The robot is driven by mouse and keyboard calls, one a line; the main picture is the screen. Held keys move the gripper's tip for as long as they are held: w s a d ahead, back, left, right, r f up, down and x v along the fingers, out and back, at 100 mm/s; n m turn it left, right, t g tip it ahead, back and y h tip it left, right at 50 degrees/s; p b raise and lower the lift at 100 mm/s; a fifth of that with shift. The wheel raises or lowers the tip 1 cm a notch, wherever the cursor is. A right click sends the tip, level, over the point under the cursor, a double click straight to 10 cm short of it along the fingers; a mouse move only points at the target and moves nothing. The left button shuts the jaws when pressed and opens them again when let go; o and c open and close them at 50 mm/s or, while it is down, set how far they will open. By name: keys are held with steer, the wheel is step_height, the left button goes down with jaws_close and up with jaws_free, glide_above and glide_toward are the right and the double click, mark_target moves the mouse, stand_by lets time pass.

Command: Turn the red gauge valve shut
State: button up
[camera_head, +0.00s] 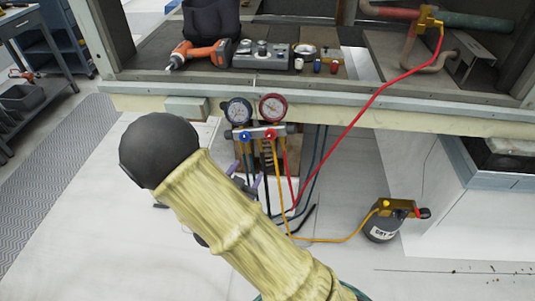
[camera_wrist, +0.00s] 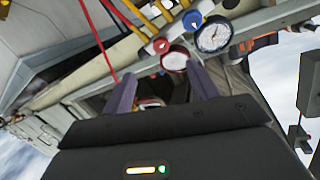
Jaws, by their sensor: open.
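The red gauge valve (camera_head: 271,134) is a small red knob on the manifold under the red-rimmed gauge (camera_head: 273,107). In the wrist view the red knob (camera_wrist: 160,46) sits just beyond my fingertips, beside the red-rimmed gauge (camera_wrist: 174,60). My gripper (camera_wrist: 161,70) is open, its two purple fingers spread and nothing visible between them that they hold. The knob appears ahead of the gap, apart from the fingers. In the head view my arm hides most of the gripper; a bit of purple finger shows below the manifold.
A blue knob (camera_head: 243,136) and blue-rimmed gauge (camera_head: 238,110) sit beside the red ones. Red, yellow and dark hoses hang below; a red hose (camera_head: 385,85) runs up right. A cylinder (camera_head: 383,224) stands right. A drill (camera_head: 202,54) lies on the ledge above.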

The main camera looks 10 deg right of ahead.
mark_target(270, 136)
steer(key=shift+s+a+f+t+h, duration=0.3)
steer(key=shift+s+t+h, duration=0.2)
steer(key=shift+s+h, duration=0.1)
steer(key=b+x, duration=0.1)
steer(key=x, duration=1.6)
steer(key=shift+w+d+b, duration=0.15)
steer(key=shift+w+b, duration=0.15)
steer(key=shift+d, duration=0.1)
steer(key=shift+s+r, duration=0.1)
steer(key=c, duration=1)
